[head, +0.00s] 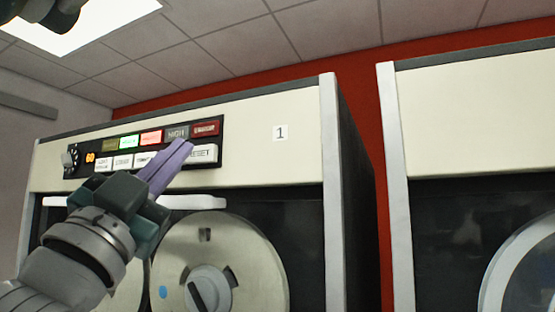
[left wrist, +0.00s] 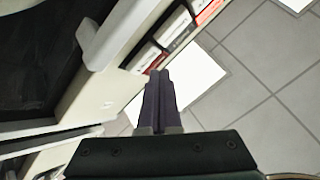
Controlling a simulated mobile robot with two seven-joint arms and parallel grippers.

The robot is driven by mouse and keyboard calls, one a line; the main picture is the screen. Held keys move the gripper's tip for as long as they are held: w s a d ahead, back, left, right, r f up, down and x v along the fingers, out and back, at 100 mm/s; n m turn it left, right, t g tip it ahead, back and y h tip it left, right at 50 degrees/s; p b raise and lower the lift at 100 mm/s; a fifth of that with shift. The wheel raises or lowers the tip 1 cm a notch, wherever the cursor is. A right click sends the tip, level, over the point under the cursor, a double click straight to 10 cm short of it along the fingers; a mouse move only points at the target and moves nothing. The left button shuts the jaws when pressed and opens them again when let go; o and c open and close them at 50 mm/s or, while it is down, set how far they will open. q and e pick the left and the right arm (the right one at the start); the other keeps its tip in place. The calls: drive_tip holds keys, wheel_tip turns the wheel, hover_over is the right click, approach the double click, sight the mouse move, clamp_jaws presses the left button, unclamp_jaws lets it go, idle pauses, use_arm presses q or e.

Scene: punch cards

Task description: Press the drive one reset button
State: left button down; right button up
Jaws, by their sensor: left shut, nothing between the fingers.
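The drive marked 1 has a black control panel (head: 73,170) on its cream front, in the head view. The white RESET button (head: 203,153) sits at the right end of the panel's lower row. My left gripper (head: 187,147) is shut and empty, its purple fingers pointing up and right at the panel. Their tips overlap the left edge of the RESET button; I cannot tell whether they touch it. In the left wrist view the shut fingers (left wrist: 160,78) end close to a white button (left wrist: 145,57) at the panel's end. My right gripper is not identifiable.
Other lit buttons, such as a red one (head: 206,129), and a round dial (head: 70,158) share the panel. A white handle (head: 193,202) and a tape reel (head: 245,255) lie below it. A second drive (head: 470,120) stands to the right, across a gap.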

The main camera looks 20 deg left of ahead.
use_arm(q)
drive_tip(key=shift+w, duration=0.1)
idle(0.3)
drive_tip(key=shift+w, duration=0.35)
drive_tip(key=shift+w+b, duration=0.4)
drive_tip(key=shift+w, duration=0.15)
idle(0.6)
drive_tip(key=shift+s, duration=0.15)
drive_tip(key=shift+s+p, duration=0.3)
drive_tip(key=shift+s, duration=0.55)
drive_tip(key=s+p, duration=0.1)
drive_tip(key=s, duration=0.4)
drive_tip(key=shift+a, duration=0.2)
